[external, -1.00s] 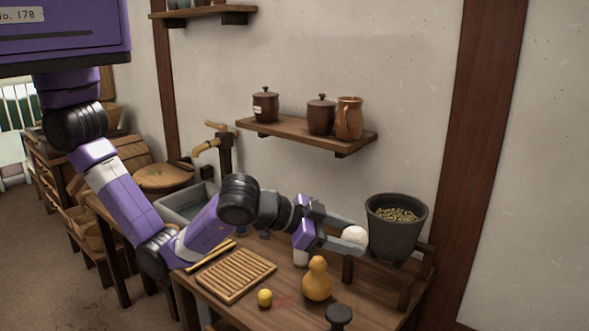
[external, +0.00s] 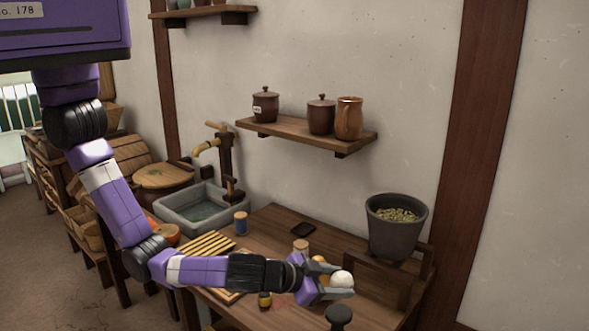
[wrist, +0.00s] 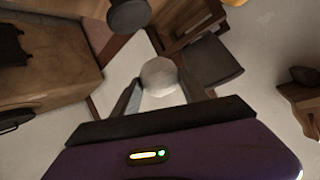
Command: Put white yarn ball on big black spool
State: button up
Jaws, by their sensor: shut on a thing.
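The white yarn ball (external: 342,280) is held between the fingertips of my gripper (external: 338,288), above the table. In the wrist view the ball (wrist: 160,77) sits between both fingers of my gripper (wrist: 160,90). The big black spool (external: 338,316) stands at the table's near edge, at the bottom of the external view, just below the ball in the picture. In the wrist view a dark round-topped thing, apparently the spool (wrist: 128,14), is at the top, beyond the ball and apart from it.
A dark pot of grain (external: 397,238) stands on a wooden stand (external: 378,275) to the right. The orange gourd (external: 320,259) is mostly hidden behind my gripper. A small yellow thing (external: 265,301) and a slatted rack (external: 212,246) lie by my arm. A corked jar (external: 241,223) stands farther back.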

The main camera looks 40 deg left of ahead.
aim_at(334, 315)
jog(key=shift+f, duration=3.4)
jog(key=o, duration=1.3)
jog(key=shift+f, duration=0.1)
jog(key=shift+o, duration=0.2)
jog(key=shift+r, duration=0.2)
jog(key=v, duration=1.2)
jog(key=shift+b, duration=0.3)
jog(key=shift+f, duration=0.1)
